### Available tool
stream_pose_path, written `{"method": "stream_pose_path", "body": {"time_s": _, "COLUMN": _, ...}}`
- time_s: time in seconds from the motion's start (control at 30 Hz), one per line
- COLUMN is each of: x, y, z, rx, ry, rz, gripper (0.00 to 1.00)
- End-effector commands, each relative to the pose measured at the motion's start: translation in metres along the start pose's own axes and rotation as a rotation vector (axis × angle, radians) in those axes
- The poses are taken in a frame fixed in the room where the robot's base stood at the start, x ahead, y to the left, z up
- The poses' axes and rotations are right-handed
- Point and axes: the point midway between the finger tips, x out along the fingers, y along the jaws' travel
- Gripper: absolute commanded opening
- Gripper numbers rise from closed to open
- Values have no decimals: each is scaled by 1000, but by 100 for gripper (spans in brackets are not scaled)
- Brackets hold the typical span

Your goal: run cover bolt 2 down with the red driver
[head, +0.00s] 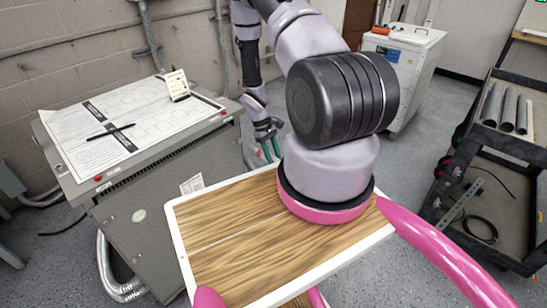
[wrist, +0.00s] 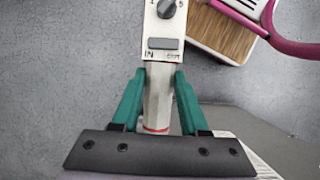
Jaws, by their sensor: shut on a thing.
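My gripper (wrist: 160,112) is shut on a pale grey driver (wrist: 157,95) with a red ring at its lower end. In the head view my gripper (head: 270,148) hangs beside the right end of the grey transformer cabinet (head: 150,215), and the driver cannot be made out there. The cabinet's cover carries small red bolt heads, one at the front left (head: 97,178) and one at the right corner (head: 223,111). I cannot tell which is bolt 2.
A wiring drawing (head: 70,130), a pen (head: 110,131) and a small card stand (head: 177,84) are on the cover. A white cabinet (head: 405,60) stands behind. A dark cart (head: 490,150) with grey pipes stands at right. Grey floor lies between them.

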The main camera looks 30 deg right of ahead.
Motion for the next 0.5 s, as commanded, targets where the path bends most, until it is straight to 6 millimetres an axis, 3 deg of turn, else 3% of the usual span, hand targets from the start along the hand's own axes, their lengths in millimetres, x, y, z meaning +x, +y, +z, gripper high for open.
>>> {"method": "stream_pose_path", "body": {"time_s": 0.27, "x": -1, "y": 0, "z": -1, "rx": 0, "ry": 0, "rz": -1, "gripper": 0}}
{"method": "stream_pose_path", "body": {"time_s": 0.5, "x": -6, "y": 0, "z": -15, "rx": -1, "ry": 1, "rz": 0, "gripper": 0}}
